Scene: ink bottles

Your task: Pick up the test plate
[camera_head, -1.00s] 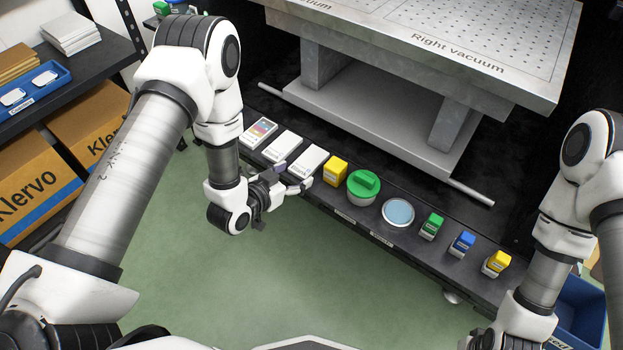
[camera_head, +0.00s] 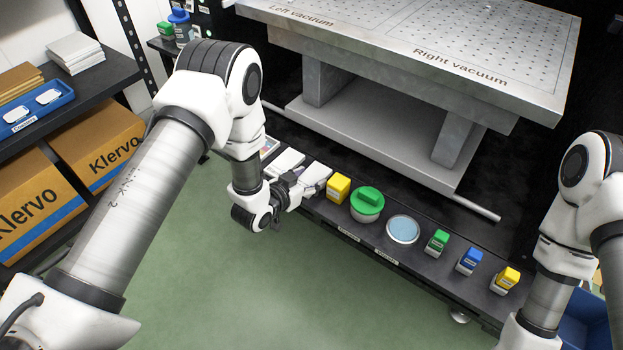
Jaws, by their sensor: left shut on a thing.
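A row of flat white plates lies on the dark shelf. The rightmost white plate (camera_head: 317,174) is at my left gripper (camera_head: 300,188). The gripper is shut on this plate at its near end, and its fingers partly cover it. The middle white plate (camera_head: 287,161) lies just left of it. A plate with a coloured pattern (camera_head: 268,147) is at the left end, mostly hidden by my left arm. I cannot read a label on any plate. My right arm is at the right, and its gripper is out of view.
Right along the shelf stand a yellow box (camera_head: 338,188), a green-lidded jar (camera_head: 367,204), a round blue dish (camera_head: 403,230) and small green (camera_head: 436,242), blue (camera_head: 470,261) and yellow (camera_head: 505,281) bottles. A metal vacuum table (camera_head: 420,60) overhangs behind. The green floor in front is clear.

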